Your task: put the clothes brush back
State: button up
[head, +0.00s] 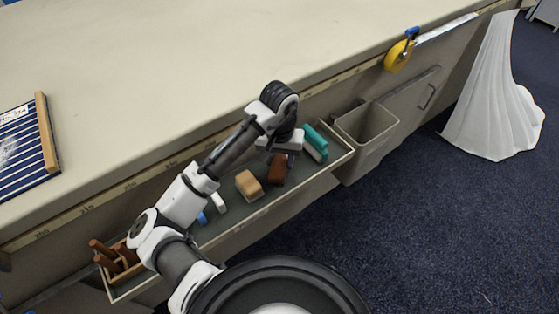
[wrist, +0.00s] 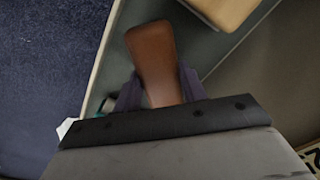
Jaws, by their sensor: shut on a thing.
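The clothes brush, taken to be the brown wooden piece (head: 278,169), shows in the head view at the open drawer (head: 226,227), right of a tan block (head: 249,185). In the wrist view the brown brush (wrist: 153,58) lies between the two dark fingers. My gripper (wrist: 160,95) is shut on it; in the head view my gripper (head: 291,155) is partly hidden by my wrist. The brush is in or just above the drawer; I cannot tell whether it touches the floor. Its lower end is hidden behind the gripper in the wrist view.
Teal items (head: 316,142) lie at the drawer's right end, close to my gripper. A white piece (head: 218,203) and a wooden rack (head: 118,262) are further left. The table top (head: 180,70) above is mostly clear.

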aim_at(280, 160)
jog(key=shift+f, duration=0.45)
jog(key=shift+f, duration=0.2)
jog(key=o, duration=0.9)
jog(key=shift+r, duration=0.1)
jog(key=shift+o, duration=0.2)
notch_tip(280, 160, up, 12)
jog(key=p, duration=0.1)
jog(key=shift+r, duration=0.15)
